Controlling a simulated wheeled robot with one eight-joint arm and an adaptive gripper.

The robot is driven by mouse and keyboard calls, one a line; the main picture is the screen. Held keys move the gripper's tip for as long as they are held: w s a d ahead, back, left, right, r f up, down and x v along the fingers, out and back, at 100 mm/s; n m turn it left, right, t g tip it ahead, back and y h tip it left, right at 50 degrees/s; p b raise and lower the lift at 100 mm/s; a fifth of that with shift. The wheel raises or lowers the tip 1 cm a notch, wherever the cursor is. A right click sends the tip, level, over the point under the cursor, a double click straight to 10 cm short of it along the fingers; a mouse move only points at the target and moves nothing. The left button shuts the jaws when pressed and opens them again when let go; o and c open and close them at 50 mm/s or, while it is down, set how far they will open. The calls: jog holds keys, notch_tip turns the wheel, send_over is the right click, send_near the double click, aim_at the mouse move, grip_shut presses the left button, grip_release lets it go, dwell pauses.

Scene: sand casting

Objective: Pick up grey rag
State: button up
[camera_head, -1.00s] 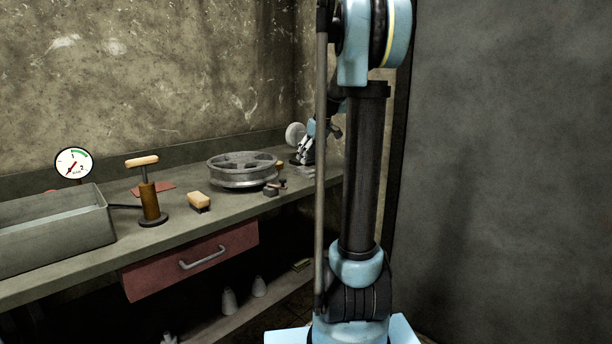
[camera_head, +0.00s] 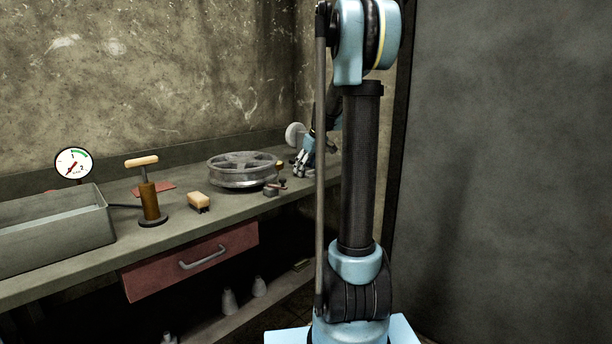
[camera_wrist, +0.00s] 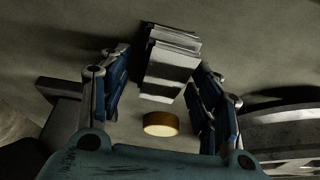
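My gripper (camera_head: 301,165) is at the far right end of the bench, partly hidden behind my arm in the head view. In the wrist view my gripper (camera_wrist: 165,75) has its blue fingers angled inward from both sides. A pale grey, layered, blocky shape lies between them. I cannot tell whether it is the folded grey rag or the finger pads, so the grip is unclear. No grey rag can be made out for certain in the head view.
A spoked metal wheel (camera_head: 240,182) lies near the gripper and shows at the right of the wrist view (camera_wrist: 285,125). A small yellow-topped round piece (camera_wrist: 160,123) is close to the fingers. A brush (camera_head: 198,201), rammer (camera_head: 150,200) and metal box (camera_head: 55,235) stand farther left.

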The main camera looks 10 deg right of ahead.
aim_at(307, 168)
jog(key=c, duration=0.7)
jog(key=shift+r, duration=0.1)
notch_tip(307, 168, up, 10)
dwell(0.3)
jog(key=shift+o, duration=0.5)
